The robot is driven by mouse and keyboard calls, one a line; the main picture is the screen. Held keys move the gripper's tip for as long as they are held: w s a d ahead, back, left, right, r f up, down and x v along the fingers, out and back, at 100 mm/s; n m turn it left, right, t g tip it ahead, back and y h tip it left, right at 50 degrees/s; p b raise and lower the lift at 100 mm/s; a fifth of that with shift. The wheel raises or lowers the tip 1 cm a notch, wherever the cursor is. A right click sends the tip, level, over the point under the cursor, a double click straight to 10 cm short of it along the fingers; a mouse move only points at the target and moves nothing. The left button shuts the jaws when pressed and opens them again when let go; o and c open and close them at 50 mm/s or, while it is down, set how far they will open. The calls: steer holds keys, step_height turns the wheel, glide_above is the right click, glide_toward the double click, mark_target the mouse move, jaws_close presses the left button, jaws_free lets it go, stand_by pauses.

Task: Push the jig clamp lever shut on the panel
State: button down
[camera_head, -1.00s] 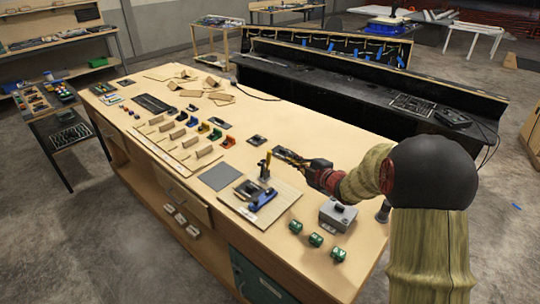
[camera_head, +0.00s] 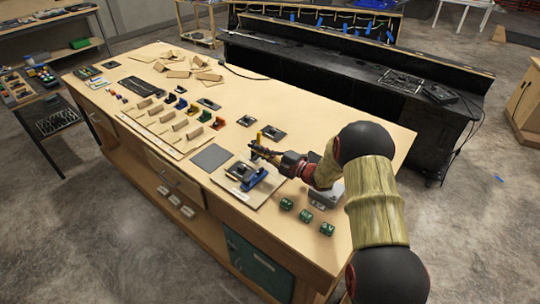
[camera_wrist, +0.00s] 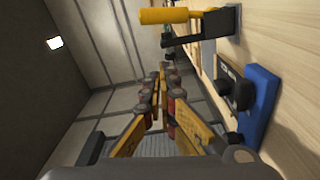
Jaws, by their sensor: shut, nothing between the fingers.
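The jig clamp stands on a light wooden board (camera_head: 262,198) at the near side of the bench. Its lever has a yellow handle (camera_wrist: 165,16), which stands upright off the board; in the wrist view, up from the bench is to the left. The handle also shows in the head view (camera_head: 259,137), partly behind my gripper (camera_head: 253,151). My gripper (camera_wrist: 163,75) is shut and empty, above the board and short of the handle, with a gap visible in the wrist view. A blue block (camera_wrist: 259,105) and a dark part (camera_wrist: 233,88) sit on the board. Contact between panel and clamp is unclear.
Several green parts (camera_head: 306,215) lie right of the board, and a grey box (camera_head: 328,196) is partly hidden by my arm. A grey mat (camera_head: 211,157) lies to the left. Colored parts and wooden pieces cover the bench's far left.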

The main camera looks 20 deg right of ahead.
mark_target(258, 142)
steer(key=shift+w+d+f, duration=0.1)
steer(key=shift+w+d, duration=0.1)
steer(key=shift+w, duration=0.55)
steer(key=shift+w+d+f, duration=0.15)
steer(key=shift+w+d, duration=0.1)
steer(key=shift+w, duration=0.45)
steer(key=shift+w+d+f, duration=0.1)
steer(key=shift+w+d, duration=0.1)
steer(key=shift+w, duration=0.55)
steer(key=shift+w+d+r+m+b, duration=0.1)
steer(key=shift+w+d+m+b, duration=0.15)
steer(key=shift+m, duration=0.2)
steer(key=shift+w+d+m+b, duration=0.15)
steer(key=shift+d+m, duration=0.15)
steer(key=shift+m, duration=0.15)
steer(key=shift+w+d+f+m+b, duration=0.2)
steer(key=shift+w+d+m+b, duration=0.25)
steer(key=shift+d+m, duration=0.45)
steer(key=shift+w+d+f+m+b, duration=0.25)
steer(key=shift+w+d+m, duration=0.25)
steer(key=shift+m, duration=0.75)
steer(key=shift+w+d+f+m+b, duration=0.15)
steer(key=shift+w+d+m+b, duration=0.45)
steer(key=shift+m, duration=0.45)
steer(key=shift+d, duration=0.1)
